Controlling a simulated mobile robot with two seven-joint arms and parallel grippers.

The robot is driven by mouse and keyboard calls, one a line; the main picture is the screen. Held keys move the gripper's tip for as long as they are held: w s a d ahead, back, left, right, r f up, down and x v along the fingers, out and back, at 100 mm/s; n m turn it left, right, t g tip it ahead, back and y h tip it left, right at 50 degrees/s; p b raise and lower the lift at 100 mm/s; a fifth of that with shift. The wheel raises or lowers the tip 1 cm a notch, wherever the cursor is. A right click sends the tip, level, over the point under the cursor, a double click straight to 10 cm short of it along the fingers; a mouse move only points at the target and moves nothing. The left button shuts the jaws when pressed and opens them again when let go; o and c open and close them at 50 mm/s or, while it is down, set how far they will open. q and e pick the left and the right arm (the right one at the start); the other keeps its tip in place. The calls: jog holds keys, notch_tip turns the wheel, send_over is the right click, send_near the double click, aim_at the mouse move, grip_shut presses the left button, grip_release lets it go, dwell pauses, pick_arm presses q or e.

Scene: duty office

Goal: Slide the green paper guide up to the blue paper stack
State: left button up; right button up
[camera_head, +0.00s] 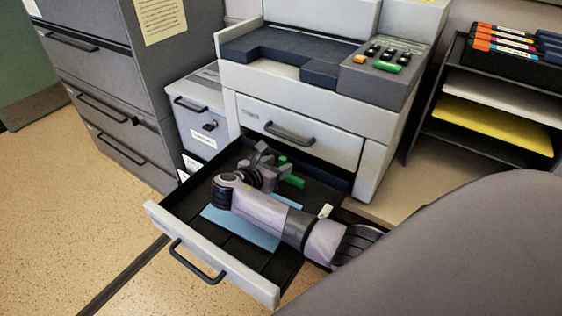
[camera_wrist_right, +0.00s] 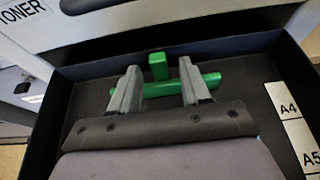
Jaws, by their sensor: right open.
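The green paper guide (camera_head: 293,181) is in the open drawer, towards its back. In the right wrist view the guide (camera_wrist_right: 158,68) shows as a long low bar with a short upright tab in its middle. The blue paper stack (camera_head: 240,231) lies flat in the drawer, nearer the front, partly covered by my right arm. It does not show in the wrist view. My right gripper (camera_head: 264,156) is inside the drawer, open, its fingers apart on either side of the tab in the wrist view (camera_wrist_right: 160,80). Whether they touch the guide is unclear. My left gripper is not in view.
The drawer's front panel with its handle (camera_head: 197,262) is pulled out under the printer (camera_head: 300,100). Dark drawer walls surround the gripper. A size label strip with A4 and A5 (camera_wrist_right: 292,125) is on the right. A grey cabinet (camera_head: 110,80) stands left.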

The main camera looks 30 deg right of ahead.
aim_at(281, 163)
jog(key=shift+x, duration=1.85)
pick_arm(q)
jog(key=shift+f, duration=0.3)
